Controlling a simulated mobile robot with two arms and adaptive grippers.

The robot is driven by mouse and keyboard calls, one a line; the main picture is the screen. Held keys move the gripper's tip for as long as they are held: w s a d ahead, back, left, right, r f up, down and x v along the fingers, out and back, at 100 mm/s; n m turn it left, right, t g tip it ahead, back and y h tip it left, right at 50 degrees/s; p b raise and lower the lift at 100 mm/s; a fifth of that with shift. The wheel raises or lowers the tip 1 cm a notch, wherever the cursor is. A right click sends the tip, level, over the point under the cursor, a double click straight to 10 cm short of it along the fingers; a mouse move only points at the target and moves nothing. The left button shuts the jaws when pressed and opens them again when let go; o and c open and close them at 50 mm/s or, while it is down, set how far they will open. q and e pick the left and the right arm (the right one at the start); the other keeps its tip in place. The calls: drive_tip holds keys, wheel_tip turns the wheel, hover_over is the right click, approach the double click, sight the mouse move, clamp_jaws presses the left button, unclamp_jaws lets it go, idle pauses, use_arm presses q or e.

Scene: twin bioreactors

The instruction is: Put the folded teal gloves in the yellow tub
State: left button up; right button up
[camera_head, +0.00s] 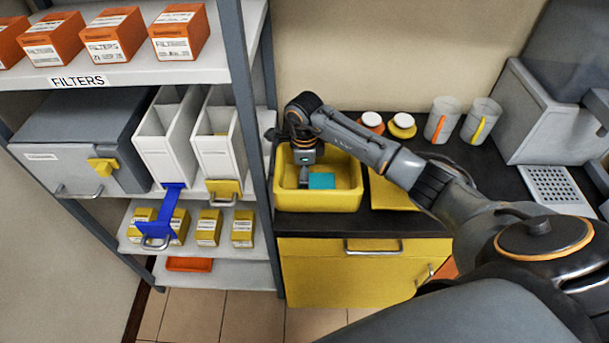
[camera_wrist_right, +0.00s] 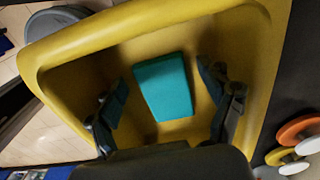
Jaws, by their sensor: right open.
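The yellow tub (camera_head: 318,202) stands on the dark counter beside the shelf rack in the head view. The folded teal gloves (camera_head: 321,181) lie inside it as a flat block; they also show on the tub floor in the right wrist view (camera_wrist_right: 164,86). My right gripper (camera_head: 304,180) points down into the tub. In the right wrist view its fingers (camera_wrist_right: 172,108) are spread apart on either side of the gloves, with visible gaps and nothing between them held. The tub's rim (camera_wrist_right: 140,27) surrounds the fingers there. My left gripper is not in view.
The shelf rack (camera_head: 250,110) with white bins stands close left of the tub. A yellow item (camera_head: 389,191), jars with orange and yellow lids (camera_head: 402,126) and two mugs (camera_head: 442,120) stand to the right. A grey machine (camera_head: 540,110) is at the far right.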

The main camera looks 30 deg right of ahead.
drive_tip(key=shift+w+r, duration=0.1)
drive_tip(key=shift+r, duration=0.25)
wheel_tip(320, 180, up, 12)
drive_tip(key=b, duration=0.3)
drive_tip(key=shift+f, duration=0.25)
drive_tip(key=shift+f, duration=0.1)
